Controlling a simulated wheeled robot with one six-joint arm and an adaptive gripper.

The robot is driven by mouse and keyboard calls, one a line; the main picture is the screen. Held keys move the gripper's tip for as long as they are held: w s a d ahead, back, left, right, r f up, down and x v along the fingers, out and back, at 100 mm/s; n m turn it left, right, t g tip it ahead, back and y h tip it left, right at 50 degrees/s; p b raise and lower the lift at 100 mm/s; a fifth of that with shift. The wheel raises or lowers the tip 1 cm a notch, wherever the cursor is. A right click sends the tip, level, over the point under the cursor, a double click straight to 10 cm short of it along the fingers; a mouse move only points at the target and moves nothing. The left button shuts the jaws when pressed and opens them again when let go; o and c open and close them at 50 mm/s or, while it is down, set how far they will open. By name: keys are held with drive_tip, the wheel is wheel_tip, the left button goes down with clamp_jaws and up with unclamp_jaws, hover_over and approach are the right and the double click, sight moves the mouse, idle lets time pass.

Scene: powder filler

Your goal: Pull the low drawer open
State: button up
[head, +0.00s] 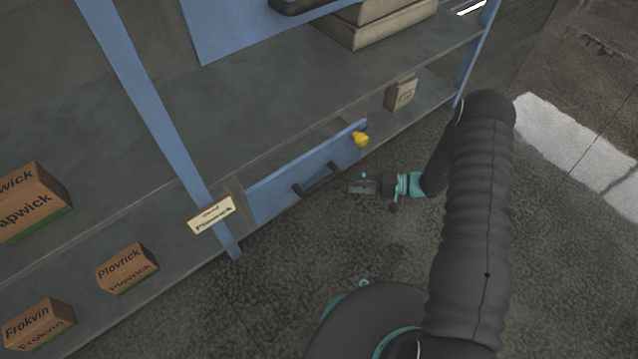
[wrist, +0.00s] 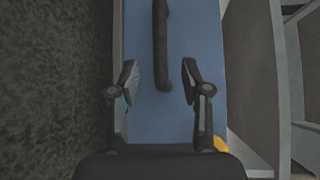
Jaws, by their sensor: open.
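The low drawer (head: 270,194) has a blue front and sits under the grey shelf, to the right of the blue upright. A dark bar handle (head: 318,180) is fixed on its front. My gripper (head: 350,185) is just off the drawer front, near the right end of the handle. In the wrist view the open fingers (wrist: 160,82) point at the blue drawer front (wrist: 205,45), with the handle (wrist: 161,45) running between and beyond their tips. I cannot tell whether the fingers touch the handle. Nothing is clearly held.
A yellow knob-like thing (head: 361,139) sits at the drawer's upper right corner and also shows in the wrist view (wrist: 221,144). A label plate (head: 211,215) hangs by the upright. Boxes (head: 127,268) stand on the left shelf. The floor before the drawer is clear.

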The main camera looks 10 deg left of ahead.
sight(320, 184)
drive_tip(key=a, duration=0.3)
drive_tip(key=s+a+f, duration=0.1)
drive_tip(key=a, duration=0.7)
drive_tip(key=shift+s+f, duration=0.25)
drive_tip(key=shift+f, duration=0.05)
clamp_jaws()
